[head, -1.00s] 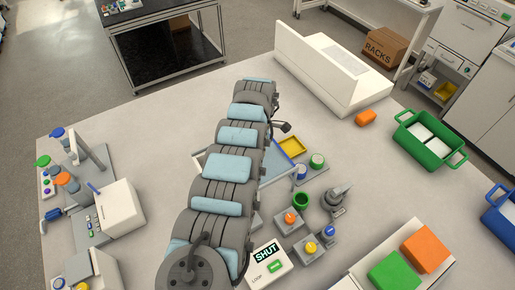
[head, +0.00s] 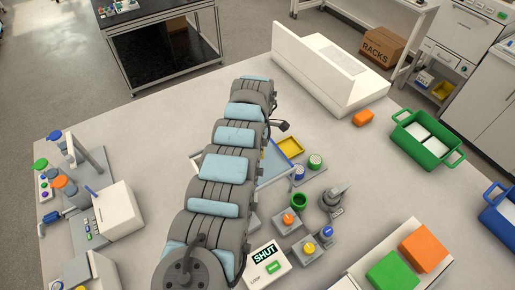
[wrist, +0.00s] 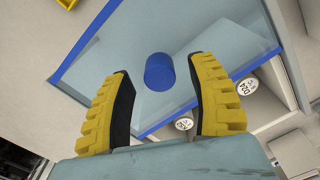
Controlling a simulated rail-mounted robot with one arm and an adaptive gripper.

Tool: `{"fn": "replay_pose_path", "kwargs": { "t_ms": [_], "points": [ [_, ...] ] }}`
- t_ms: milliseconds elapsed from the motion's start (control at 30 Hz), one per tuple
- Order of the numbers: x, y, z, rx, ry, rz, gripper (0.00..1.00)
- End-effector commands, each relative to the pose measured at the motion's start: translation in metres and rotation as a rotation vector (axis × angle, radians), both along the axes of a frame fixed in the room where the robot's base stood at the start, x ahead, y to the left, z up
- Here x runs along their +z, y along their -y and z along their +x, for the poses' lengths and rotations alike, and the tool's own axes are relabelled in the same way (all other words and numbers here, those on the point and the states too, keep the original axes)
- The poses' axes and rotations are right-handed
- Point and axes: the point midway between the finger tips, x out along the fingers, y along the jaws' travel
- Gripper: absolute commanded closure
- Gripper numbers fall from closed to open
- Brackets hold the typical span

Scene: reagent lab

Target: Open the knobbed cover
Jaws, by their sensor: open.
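The knobbed cover (wrist: 225,40) is a clear, greyish panel with blue edges in the wrist view. Its round blue knob (wrist: 159,72) stands near the middle of that view. My gripper (wrist: 160,66) is open, with one yellow, black-padded finger on each side of the knob. A gap shows on both sides, and I cannot tell how far above the cover the fingertips are. White round caps with dark print (wrist: 243,86) lie by the cover's blue edge. In the head view my arm hides the gripper and most of the cover; part of its right side (head: 277,163) shows.
A yellow tray (head: 290,147) and small jars (head: 314,161) stand right of the cover. Several knobbed blocks and a SHUT sign box (head: 266,262) are in front. A white angled stand (head: 335,75) is behind. Lab devices (head: 110,212) stand at left.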

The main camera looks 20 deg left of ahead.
Motion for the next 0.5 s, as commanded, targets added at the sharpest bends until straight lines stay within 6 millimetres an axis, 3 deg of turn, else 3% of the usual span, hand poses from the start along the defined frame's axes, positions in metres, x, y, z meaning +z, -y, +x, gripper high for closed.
{"fn": "replay_pose_path", "kwargs": {
  "t_ms": [500],
  "points": [
    [0.085,-0.001,0.0,0.001,0.0,0.001,0.42]
  ]
}}
